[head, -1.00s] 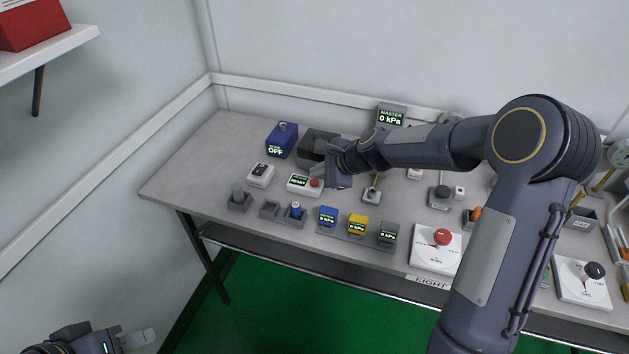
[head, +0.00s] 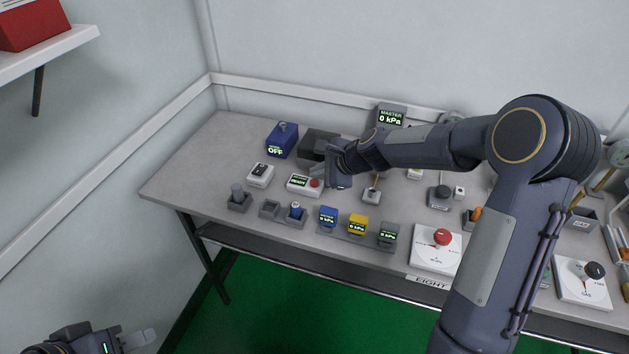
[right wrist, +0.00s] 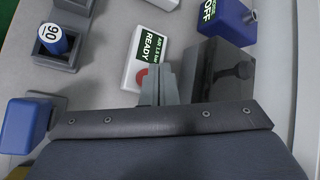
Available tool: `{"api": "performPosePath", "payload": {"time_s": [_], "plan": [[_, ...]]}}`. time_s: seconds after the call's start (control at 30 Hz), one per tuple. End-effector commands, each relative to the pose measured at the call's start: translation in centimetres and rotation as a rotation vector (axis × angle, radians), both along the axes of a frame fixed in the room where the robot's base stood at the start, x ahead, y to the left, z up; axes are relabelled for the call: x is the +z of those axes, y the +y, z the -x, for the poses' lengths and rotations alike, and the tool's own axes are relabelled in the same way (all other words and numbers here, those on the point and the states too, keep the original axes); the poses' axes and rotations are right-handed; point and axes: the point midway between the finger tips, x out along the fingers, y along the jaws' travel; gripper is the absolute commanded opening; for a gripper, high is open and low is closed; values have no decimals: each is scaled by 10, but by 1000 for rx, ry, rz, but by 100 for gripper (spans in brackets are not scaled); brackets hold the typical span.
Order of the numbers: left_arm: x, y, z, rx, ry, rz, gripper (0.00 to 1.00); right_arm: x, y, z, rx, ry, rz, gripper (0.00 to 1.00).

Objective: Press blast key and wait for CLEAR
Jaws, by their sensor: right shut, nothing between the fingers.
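A white box with a red round key (head: 315,183) and a green display reading READY (head: 299,181) sits on the bench. The box also shows in the right wrist view, with the display (right wrist: 150,46) reading READY and the red key (right wrist: 141,78) partly hidden by my fingers. My right gripper (head: 322,178) is shut and empty, its fingertips at or just above the red key; I cannot tell whether they touch it. In the right wrist view the shut fingers (right wrist: 158,80) lie beside the key. My left gripper (head: 138,338) is at the lower left, away from the bench.
A blue unit (head: 282,140) reading OFF and a dark box (head: 316,143) stand behind the key. A white switch box (head: 260,175) is to its left. Blue, yellow and grey testers (head: 357,225) stand in front. A MASTER gauge (head: 391,115) reads 0 kPa.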

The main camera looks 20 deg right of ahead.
Motion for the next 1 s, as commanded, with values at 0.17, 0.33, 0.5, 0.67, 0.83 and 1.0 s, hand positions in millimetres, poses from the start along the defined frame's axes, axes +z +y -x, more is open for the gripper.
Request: {"api": "performPosePath", "payload": {"time_s": [0.17, 0.33, 0.5, 0.67, 0.83, 1.0], "plan": [[0, 0, 0, 0, 0, 0, 36, 0, 0, 0, 0, 0, 0, 0], [-3, 0, 0, 0, 0, 0, 36, -4, 0, 0, 0, 0, 0, 0], [-8, 0, 0, 0, 0, 0, 36, -9, 0, 0, 0, 0, 0, 0], [-7, 0, 0, 0, 0, 0, 36, -8, 0, 0, 0, 0, 0, 0], [-7, 0, 0, 0, 0, 0, 36, -9, 0, 0, 0, 0, 0, 0], [-8, 0, 0, 0, 0, 0, 36, -10, 0, 0, 0, 0, 0, 0]]}}
